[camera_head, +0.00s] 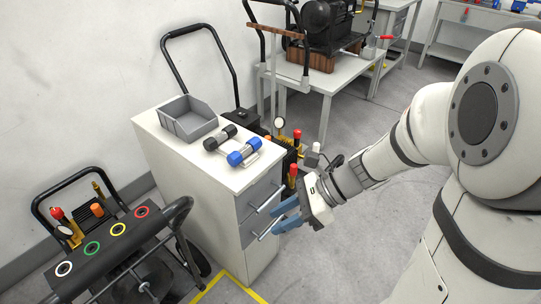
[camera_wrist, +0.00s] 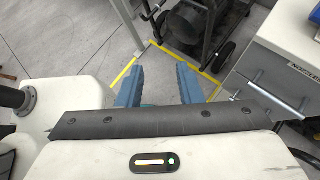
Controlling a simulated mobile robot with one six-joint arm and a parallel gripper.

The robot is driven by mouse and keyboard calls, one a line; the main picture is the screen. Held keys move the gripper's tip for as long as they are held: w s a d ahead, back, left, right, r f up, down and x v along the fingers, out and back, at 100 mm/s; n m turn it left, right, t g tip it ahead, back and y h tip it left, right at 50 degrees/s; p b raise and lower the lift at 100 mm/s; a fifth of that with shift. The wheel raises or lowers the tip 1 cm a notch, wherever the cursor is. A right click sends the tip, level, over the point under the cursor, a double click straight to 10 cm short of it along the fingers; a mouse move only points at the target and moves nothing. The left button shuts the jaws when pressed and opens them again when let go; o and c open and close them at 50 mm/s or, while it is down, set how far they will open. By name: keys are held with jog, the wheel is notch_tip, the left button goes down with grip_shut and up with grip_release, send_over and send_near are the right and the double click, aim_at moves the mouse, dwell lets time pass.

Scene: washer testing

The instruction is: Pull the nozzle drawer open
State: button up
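The white cabinet (camera_head: 182,172) has two grey drawer fronts with bar handles, an upper one (camera_head: 270,199) and a lower one (camera_head: 267,226). Both drawers look shut. In the wrist view a drawer front labelled "NOZZLES" (camera_wrist: 303,72) is at the right edge, with a bar handle (camera_wrist: 272,98) sticking out. My gripper (camera_head: 274,217) is in front of the drawers, its blue fingers near the handles in the head view. In the wrist view my gripper (camera_wrist: 160,80) has its fingers apart with nothing between them, and the handle lies to their right.
A black cart with coloured rings (camera_head: 105,236) stands at left, and a bench with a machine (camera_head: 335,65) behind. Yellow tape (camera_head: 232,283) marks the floor.

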jog(key=w+a+f+m+t+y+b, duration=0.2)
jog(key=w+f+m+t+y+b, duration=0.3)
jog(key=w+f+m+b, duration=0.55)
jog(key=m+t+h+b, duration=0.1)
jog(key=m+t+b, duration=0.3)
jog(key=m+t, duration=0.75)
send_near(271, 197)
jog(key=w+a+r+m+g, duration=0.1)
jog(key=w+m+g, duration=0.2)
jog(key=m+g, duration=0.1)
jog(key=shift+r+b+x, duration=0.15)
jog(key=shift+b+x, duration=0.35)
jog(key=shift+x, duration=1.25)
jog(key=shift+r+b+x, duration=0.1)
jog(key=shift+b+x, duration=0.4)
jog(key=shift+x, duration=1.2)
jog(key=shift+s+a, duration=0.1)
grip_shut()
